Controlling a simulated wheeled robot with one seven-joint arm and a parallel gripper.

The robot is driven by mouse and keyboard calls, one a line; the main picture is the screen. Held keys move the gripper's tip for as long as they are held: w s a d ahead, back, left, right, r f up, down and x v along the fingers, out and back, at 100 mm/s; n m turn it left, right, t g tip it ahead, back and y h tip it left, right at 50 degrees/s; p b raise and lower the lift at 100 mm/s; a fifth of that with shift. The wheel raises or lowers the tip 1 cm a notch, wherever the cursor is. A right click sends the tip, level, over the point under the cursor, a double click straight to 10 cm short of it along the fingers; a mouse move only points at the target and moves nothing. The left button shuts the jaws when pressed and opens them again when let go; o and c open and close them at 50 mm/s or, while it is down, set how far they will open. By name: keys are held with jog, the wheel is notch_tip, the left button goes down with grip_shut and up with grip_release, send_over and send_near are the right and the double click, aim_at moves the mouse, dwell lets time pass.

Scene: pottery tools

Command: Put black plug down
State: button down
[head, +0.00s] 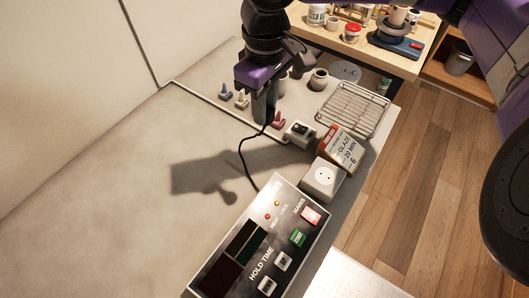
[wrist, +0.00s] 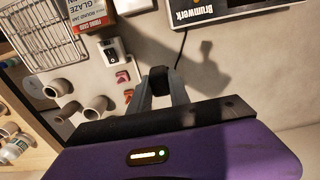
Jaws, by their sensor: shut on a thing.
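My gripper (head: 264,118) is over the worktop, pointing down. In the wrist view my gripper (wrist: 157,92) is shut on the black plug (wrist: 158,78), which sits between its fingertips. In the head view the plug is hard to tell from the dark fingers. Its black cable (head: 242,160) hangs from there and runs down to the control box (head: 229,267). The shadow of arm and plug falls on the worktop to the left, apart from the gripper, so the plug looks held above the surface.
A white socket block (head: 323,178), a glaze box (head: 345,148) and a small switch box (head: 299,132) stand right of the cable. A wire rack (head: 352,107), small cones (head: 225,92) and cups (head: 319,79) are farther back. The worktop (head: 110,180) is clear to the left.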

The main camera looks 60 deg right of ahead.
jog(key=p, duration=0.2)
send_over(265, 163)
notch_tip(265, 163, down, 16)
jog(key=shift+d+f, duration=0.1)
jog(key=shift+f, duration=0.1)
jog(key=shift+f+b, duration=0.85)
jog(key=shift+b, duration=0.25)
jog(key=shift+r, duration=0.1)
jog(key=c, duration=1.2)
grip_release()
jog(key=shift+r, duration=0.1)
jog(key=shift+r+p, duration=0.2)
jog(key=shift+p, duration=0.1)
